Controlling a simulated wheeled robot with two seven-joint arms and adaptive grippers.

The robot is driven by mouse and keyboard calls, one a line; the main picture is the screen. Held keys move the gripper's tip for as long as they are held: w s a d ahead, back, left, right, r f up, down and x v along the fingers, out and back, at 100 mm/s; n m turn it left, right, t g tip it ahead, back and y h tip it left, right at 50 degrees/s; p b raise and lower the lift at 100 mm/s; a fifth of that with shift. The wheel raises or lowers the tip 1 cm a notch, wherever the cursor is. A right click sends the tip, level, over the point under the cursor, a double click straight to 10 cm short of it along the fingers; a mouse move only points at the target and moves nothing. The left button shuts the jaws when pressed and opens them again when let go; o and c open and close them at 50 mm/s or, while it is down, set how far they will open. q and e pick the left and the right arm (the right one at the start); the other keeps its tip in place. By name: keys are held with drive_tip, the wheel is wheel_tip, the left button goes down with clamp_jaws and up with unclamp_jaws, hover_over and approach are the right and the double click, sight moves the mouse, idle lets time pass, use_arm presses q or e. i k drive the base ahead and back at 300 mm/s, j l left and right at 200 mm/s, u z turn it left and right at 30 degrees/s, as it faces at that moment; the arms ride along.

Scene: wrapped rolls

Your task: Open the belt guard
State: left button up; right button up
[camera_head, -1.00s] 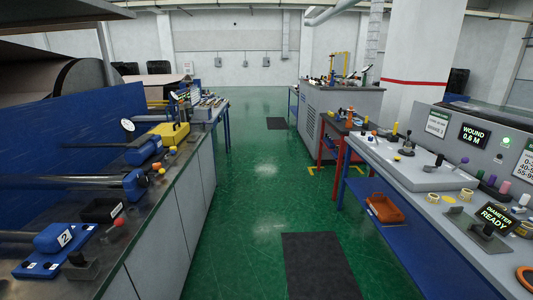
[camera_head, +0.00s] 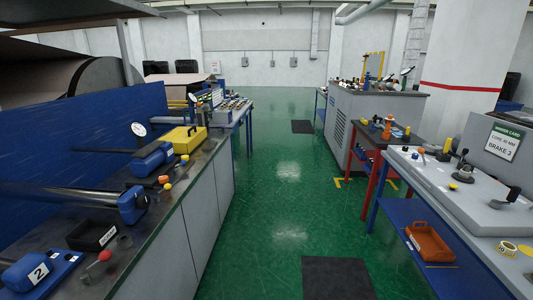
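No part in view is labelled as a belt guard. A yellow box-like cover (camera_head: 183,138) sits on the left bench, beyond the blue roll holders; it looks closed, but I cannot tell whether it is the belt guard. A round white gauge (camera_head: 138,129) stands just left of it. Blue clamp blocks (camera_head: 152,158) and (camera_head: 132,204) hold the ends of dark shafts on the same bench. Neither of my grippers is in view.
The left bench (camera_head: 180,230) and right bench (camera_head: 455,205) flank a clear green aisle (camera_head: 270,215) with a dark floor mat (camera_head: 336,279). An orange bin (camera_head: 429,242) lies on the right bench's lower shelf. A grey cabinet (camera_head: 350,120) stands farther back on the right.

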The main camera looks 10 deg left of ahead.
sight(193, 135)
drive_tip(key=i+l+u, duration=0.15)
drive_tip(key=i, duration=2.2)
drive_tip(key=i+l+u, duration=0.2)
drive_tip(key=i, duration=0.25)
drive_tip(key=i+l+u, duration=0.1)
drive_tip(key=i+u, duration=0.15)
drive_tip(key=i, duration=0.2)
drive_tip(key=i+l+u, duration=0.2)
drive_tip(key=i, duration=0.25)
drive_tip(key=l, duration=0.1)
